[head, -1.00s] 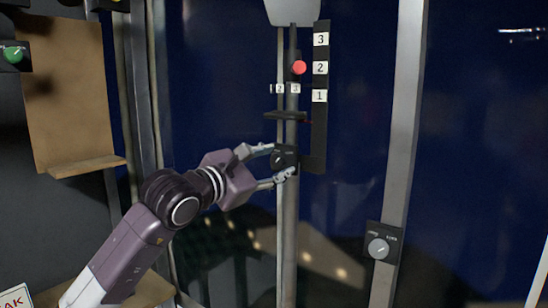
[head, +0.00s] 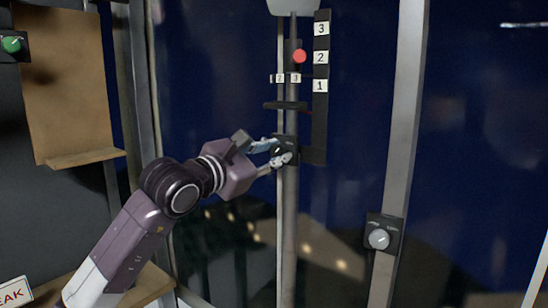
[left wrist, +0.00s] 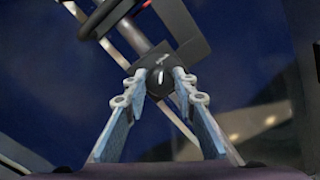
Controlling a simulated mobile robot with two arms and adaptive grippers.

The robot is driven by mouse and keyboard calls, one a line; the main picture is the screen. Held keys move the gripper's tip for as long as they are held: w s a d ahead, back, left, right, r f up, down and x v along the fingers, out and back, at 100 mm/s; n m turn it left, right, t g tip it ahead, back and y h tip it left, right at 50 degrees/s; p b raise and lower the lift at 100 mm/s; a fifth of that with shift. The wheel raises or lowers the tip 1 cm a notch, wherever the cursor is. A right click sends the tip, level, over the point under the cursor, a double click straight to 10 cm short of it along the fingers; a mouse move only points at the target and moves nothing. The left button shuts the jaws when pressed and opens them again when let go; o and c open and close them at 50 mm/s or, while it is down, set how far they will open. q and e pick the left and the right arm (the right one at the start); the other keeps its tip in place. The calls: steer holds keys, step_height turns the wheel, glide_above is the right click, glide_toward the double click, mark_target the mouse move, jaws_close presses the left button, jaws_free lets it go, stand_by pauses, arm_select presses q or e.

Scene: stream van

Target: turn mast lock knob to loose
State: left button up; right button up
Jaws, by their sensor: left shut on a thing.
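The mast lock knob is a small dark knob with a white pointer mark (left wrist: 161,78) on a black block (head: 288,148) on the upright metal mast (head: 290,220). My left gripper (head: 277,152) reaches it from the left, with one finger above and one below. In the left wrist view my left gripper (left wrist: 160,82) has its fingertips on the two sides of the knob, shut on it. The pointer stands nearly upright there. The label beside the knob is too small to read. My right gripper is not in view.
A black strip numbered 1 to 3 (head: 321,100) stands right of the mast, near a red ball (head: 300,56). A grey knob (head: 379,238) sits on the right post (head: 403,130). A green knob (head: 11,44) is at far left, beside a brown board (head: 65,90).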

arm_select(q)
steer(key=n+b, duration=0.5)
steer(key=shift+f+b, duration=0.2)
steer(key=shift+b, duration=0.15)
steer(key=n+b, duration=0.2)
steer(key=shift+n, duration=0.4)
steer(key=n+b, duration=0.2)
steer(key=n, duration=0.2)
steer(key=shift+r+b, duration=0.1)
steer(key=shift+b, duration=0.3)
steer(key=n+b, duration=0.2)
steer(key=n, duration=0.3)
steer(key=shift+a+r, duration=0.1)
steer(key=shift+n, duration=0.3)
steer(key=o, duration=1.2)
steer(key=shift+c, duration=0.2)
steer(key=shift+a, duration=0.1)
